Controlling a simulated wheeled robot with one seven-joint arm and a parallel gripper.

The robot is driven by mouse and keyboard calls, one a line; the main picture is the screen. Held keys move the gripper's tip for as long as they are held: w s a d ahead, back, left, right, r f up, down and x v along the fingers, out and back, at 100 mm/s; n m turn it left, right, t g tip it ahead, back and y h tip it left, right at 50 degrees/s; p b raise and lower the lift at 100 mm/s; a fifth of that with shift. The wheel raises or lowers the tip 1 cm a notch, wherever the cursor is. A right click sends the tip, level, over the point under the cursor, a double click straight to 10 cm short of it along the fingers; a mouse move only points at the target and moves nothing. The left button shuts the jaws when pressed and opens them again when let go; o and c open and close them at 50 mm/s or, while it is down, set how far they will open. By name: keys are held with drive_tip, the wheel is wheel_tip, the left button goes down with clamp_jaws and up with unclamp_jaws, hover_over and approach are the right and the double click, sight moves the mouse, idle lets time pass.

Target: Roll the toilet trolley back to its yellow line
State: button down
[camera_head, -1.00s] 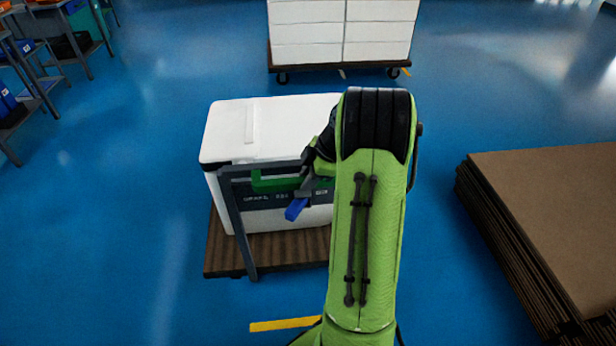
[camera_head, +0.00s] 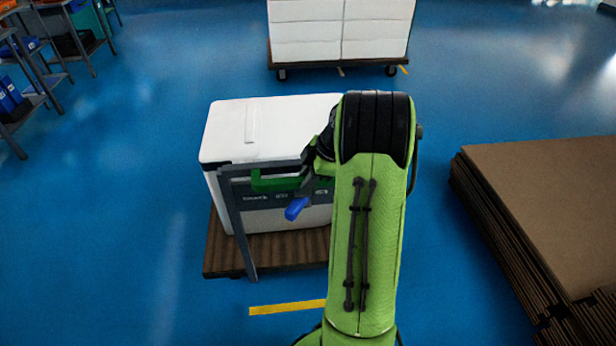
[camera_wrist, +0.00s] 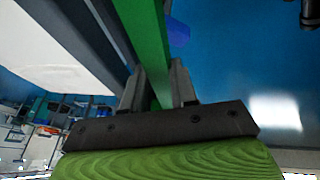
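The trolley (camera_head: 225,262) has a brown ribbed deck and carries a large white box (camera_head: 270,125) with a lid. A grey upright frame (camera_head: 240,225) with a green handle bar (camera_head: 272,184) stands at its near side. The yellow line (camera_head: 287,307) lies on the floor just in front of the deck's near edge, with a strip of blue floor between. My gripper (camera_head: 308,185) is at the handle. In the wrist view its fingers (camera_wrist: 157,88) are closed on both sides of the green bar (camera_wrist: 148,35). My arm hides the trolley's right part and the line's right end.
A stack of brown boards (camera_head: 550,200) stands on the right. Another trolley with white boxes (camera_head: 340,30) is at the back. Shelves with blue and orange bins (camera_head: 40,60) stand at the far left. The blue floor on the left is clear.

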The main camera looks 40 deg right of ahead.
drive_tip(key=c, duration=0.9)
unclamp_jaws()
drive_tip(key=shift+s+a, duration=0.15)
drive_tip(key=shift+s, duration=0.1)
drive_tip(key=p+v, duration=0.6)
drive_tip(key=v, duration=0.9)
drive_tip(key=shift+s+r, duration=0.15)
drive_tip(key=shift+r, duration=0.2)
